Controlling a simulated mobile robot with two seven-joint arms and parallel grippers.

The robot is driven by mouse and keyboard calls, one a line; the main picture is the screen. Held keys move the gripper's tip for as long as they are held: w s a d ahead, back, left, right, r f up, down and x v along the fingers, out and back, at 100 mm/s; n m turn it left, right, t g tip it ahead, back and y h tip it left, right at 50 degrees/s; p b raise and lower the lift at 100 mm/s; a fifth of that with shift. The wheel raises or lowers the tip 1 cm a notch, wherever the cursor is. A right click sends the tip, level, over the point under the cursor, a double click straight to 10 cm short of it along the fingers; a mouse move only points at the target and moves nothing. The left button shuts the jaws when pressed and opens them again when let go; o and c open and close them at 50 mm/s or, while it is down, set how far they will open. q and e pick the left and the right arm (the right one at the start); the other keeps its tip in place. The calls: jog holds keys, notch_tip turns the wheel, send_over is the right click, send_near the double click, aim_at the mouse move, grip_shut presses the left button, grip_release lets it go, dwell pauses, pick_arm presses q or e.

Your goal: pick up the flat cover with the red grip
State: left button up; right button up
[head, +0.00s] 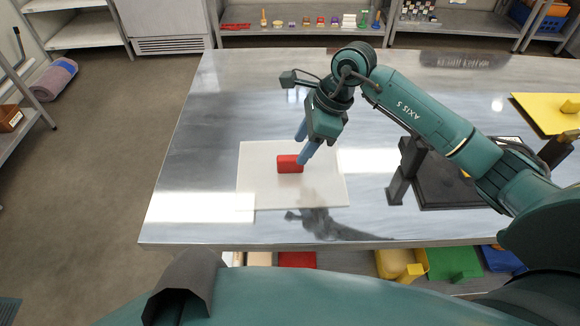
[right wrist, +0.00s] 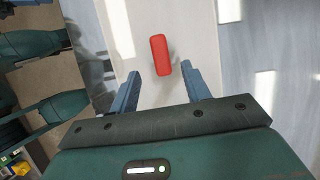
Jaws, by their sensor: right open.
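The flat cover (head: 262,192) is a thin, white, square plate lying flat on the metal table. Its red grip (head: 290,164) stands up near its middle. My right gripper (head: 304,142) is open above the cover, close to the red grip and apart from it. In the right wrist view the red grip (right wrist: 160,55) lies ahead of the gap between the two blue fingers (right wrist: 166,88), with the white cover (right wrist: 193,35) beneath. My left gripper is not in view.
On the right of the table stand a dark press-like device (head: 445,185) and a yellow plate (head: 548,112) with a yellow grip. The table (head: 215,130) is clear left of the cover. Shelves with small items (head: 300,22) stand behind. Coloured bins sit below the front edge.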

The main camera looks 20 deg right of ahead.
aim_at(292, 158)
jog(key=shift+a+p+x, duration=0.1)
jog(key=shift+p+x, duration=0.15)
jog(key=shift+x, duration=1.3)
jog(key=shift+a+p+x, duration=0.15)
jog(key=shift+p+x, duration=0.05)
jog(key=shift+x, duration=1.4)
jog(key=shift+w+r, duration=0.2)
jog(key=shift+c, duration=0.2)
grip_shut()
